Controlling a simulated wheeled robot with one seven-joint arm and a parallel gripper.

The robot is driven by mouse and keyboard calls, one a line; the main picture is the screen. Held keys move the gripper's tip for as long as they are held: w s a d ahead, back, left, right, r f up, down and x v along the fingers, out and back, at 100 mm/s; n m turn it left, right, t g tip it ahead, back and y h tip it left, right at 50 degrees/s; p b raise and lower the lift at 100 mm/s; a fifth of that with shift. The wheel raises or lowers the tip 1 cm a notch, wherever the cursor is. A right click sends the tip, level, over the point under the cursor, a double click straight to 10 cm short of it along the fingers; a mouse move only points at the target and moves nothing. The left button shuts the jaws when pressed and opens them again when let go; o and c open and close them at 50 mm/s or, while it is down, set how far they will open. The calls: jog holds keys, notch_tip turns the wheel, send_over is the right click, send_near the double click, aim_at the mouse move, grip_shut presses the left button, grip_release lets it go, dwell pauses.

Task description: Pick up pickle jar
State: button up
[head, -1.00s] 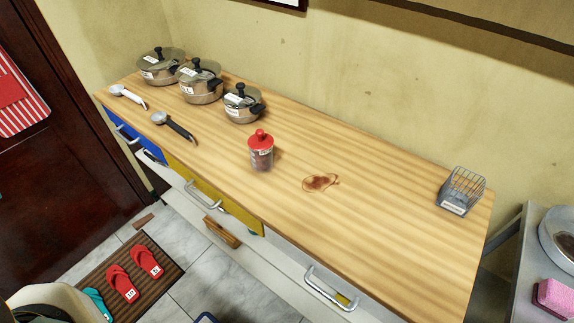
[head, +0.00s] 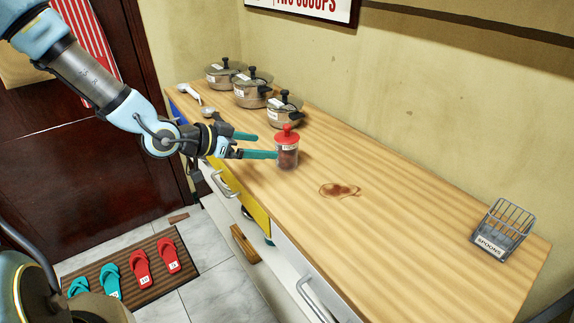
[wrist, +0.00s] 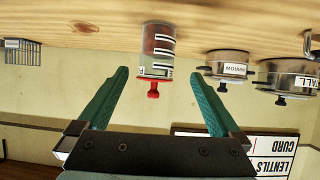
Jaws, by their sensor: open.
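The pickle jar (head: 287,155) is a small clear jar with dark red contents, a pale label and a red knobbed lid. It stands upright on the wooden counter (head: 400,215). My gripper (head: 266,146) is open, with its two green fingers pointing at the jar from the left. The upside-down wrist view shows the jar (wrist: 158,45) in line with the gap between the fingertips (wrist: 163,75), seemingly just beyond them. I see no grip on it.
Three lidded pots stand behind the jar; the nearest pot (head: 285,110) is close. A wire spoon basket (head: 502,230) stands at the right end. The counter between is clear.

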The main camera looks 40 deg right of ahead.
aim_at(279, 143)
jog(key=shift+s+d+r+m+g+h, duration=0.1)
jog(key=shift+s+d+m+g+h, duration=0.2)
jog(key=shift+d, duration=0.35)
jog(key=shift+s+d+r+g, duration=0.1)
jog(key=shift+s+d, duration=0.25)
jog(key=shift+d, duration=0.25)
jog(key=x, duration=0.3)
jog(key=shift+d+f+p, duration=0.25)
jog(key=shift+p, duration=0.1)
jog(key=shift+w+f+p+x, duration=0.15)
jog(key=shift+p+x, duration=0.35)
jog(key=shift+x, duration=0.95)
jog(key=shift+w+f+p+x, duration=0.15)
jog(key=shift+p+x, duration=0.35)
jog(key=shift+x, duration=1)
jog(key=shift+w+a, duration=0.1)
jog(key=shift+r, duration=0.1)
jog(key=c, duration=1.5)
